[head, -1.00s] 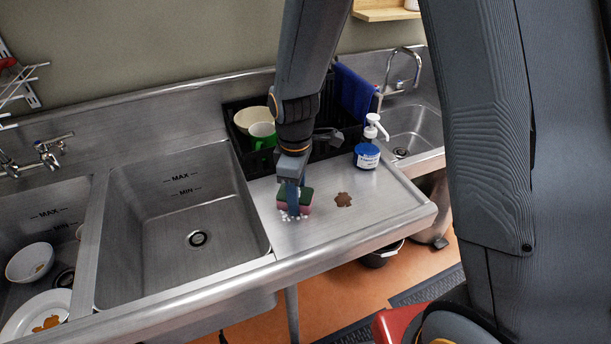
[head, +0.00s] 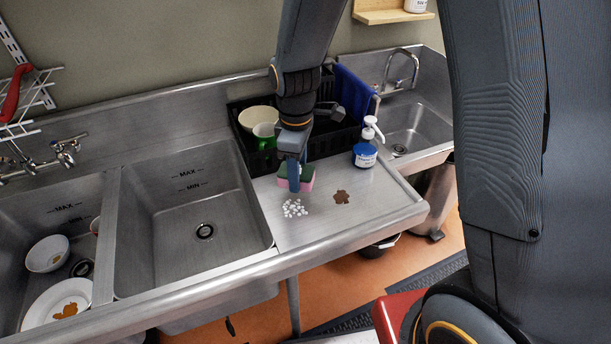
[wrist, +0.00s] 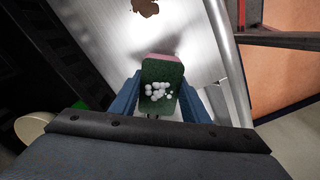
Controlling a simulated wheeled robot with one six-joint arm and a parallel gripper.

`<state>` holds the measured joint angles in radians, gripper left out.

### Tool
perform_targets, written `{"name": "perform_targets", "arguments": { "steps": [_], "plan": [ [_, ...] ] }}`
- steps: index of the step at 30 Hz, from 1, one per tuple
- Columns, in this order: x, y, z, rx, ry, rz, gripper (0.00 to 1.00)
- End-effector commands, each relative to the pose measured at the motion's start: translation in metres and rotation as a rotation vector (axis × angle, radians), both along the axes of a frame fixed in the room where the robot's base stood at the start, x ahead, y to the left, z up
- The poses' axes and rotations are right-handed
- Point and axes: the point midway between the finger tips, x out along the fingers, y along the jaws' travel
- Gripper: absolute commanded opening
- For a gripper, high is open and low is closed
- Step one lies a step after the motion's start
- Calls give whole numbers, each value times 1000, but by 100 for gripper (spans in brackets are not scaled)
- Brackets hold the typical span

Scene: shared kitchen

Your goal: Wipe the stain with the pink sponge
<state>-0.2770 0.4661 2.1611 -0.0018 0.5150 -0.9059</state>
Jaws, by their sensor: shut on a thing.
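The pink sponge (head: 306,181), pink with a green layer, is between the blue fingers of my gripper (head: 294,180) over the drainboard's left part. In the wrist view the fingers of my gripper (wrist: 158,98) flank the sponge's green face (wrist: 161,73); its pink edge shows beyond. White foam blobs show against that face. In the head view a patch of white foam (head: 294,208) shows just in front of the sponge. The brown stain (head: 341,197) is on the metal drainboard, right of the sponge and apart from it. The stain also shows in the wrist view (wrist: 145,6).
A blue soap pump bottle (head: 365,155) stands behind the stain. A black rack (head: 238,145) with a bowl and a green cup is behind my gripper. A deep empty sink (head: 203,232) lies left. The drainboard's front right (head: 385,210) is clear.

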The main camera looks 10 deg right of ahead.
Motion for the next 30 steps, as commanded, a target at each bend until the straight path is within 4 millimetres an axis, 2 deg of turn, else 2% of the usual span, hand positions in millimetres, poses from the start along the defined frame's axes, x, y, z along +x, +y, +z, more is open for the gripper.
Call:
{"name": "perform_targets", "arguments": {
  "steps": [14, 30],
  "plan": [
    [-2, 0, 6, 0, 0, 0, 11],
    [-61, 0, 43, 1, -3, 0, 11]
  ]
}}
